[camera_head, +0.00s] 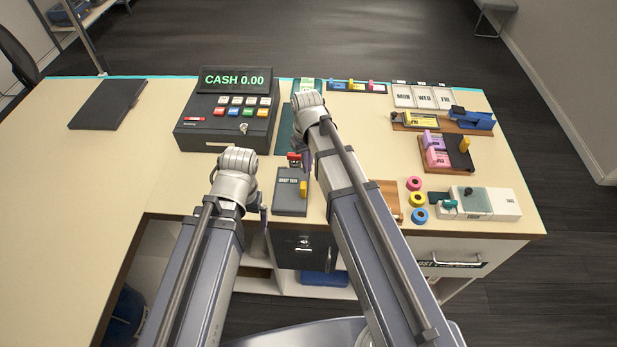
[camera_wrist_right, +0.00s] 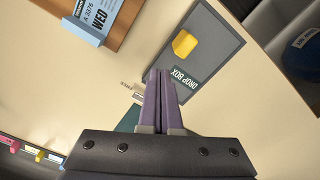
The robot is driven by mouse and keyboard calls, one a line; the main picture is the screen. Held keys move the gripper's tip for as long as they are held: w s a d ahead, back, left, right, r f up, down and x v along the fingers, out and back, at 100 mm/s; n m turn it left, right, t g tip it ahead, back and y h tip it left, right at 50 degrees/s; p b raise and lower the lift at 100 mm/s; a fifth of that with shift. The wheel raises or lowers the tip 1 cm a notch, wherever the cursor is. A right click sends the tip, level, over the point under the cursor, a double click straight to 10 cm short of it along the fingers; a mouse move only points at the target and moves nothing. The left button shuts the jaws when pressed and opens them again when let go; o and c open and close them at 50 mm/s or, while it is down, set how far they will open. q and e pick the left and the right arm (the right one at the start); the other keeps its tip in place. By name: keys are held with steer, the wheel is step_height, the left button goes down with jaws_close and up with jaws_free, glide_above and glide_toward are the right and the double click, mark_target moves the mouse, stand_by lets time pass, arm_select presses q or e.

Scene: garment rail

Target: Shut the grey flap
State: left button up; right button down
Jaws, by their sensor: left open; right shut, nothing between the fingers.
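The grey flap (camera_head: 291,205) is a dark grey panel marked "DROP BOX" with a yellow knob, set at the front of the counter. It appears to lie flat; I cannot tell whether a small gap remains. It also shows in the right wrist view (camera_wrist_right: 205,55), with the yellow knob near its middle. My right gripper (camera_head: 308,160) is above the counter beyond the flap's back edge, shut and empty. Its purple fingers (camera_wrist_right: 160,98) reach near the lettered edge in the right wrist view. My left gripper (camera_head: 263,218) is open, left of the flap, mostly hidden by its wrist.
A cash register (camera_head: 228,115) stands behind and left of the flap. Rings (camera_head: 416,199), a white device (camera_head: 485,204) and small trays (camera_head: 447,153) crowd the right side. A dark folder (camera_head: 108,103) lies at the far left.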

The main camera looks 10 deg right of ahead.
step_height(320, 180, up, 6)
steer(key=p, duration=0.5)
steer(key=shift+d+r+p, duration=0.15)
steer(key=shift+d+p, duration=0.2)
steer(key=shift+d, duration=0.05)
steer(key=shift+s, duration=0.1)
stand_by(0.4)
steer(key=s+a+f+b, duration=0.4)
steer(key=s+f+b, duration=0.1)
steer(key=s, duration=0.2)
steer(key=s+a+f+n+h+b, duration=0.1)
steer(key=s+a+f+b, duration=0.2)
steer(key=s, duration=0.5)
steer(key=shift+a+f+b, duration=0.4)
steer(key=shift+f+b, duration=0.5)
steer(key=shift+b, duration=0.05)
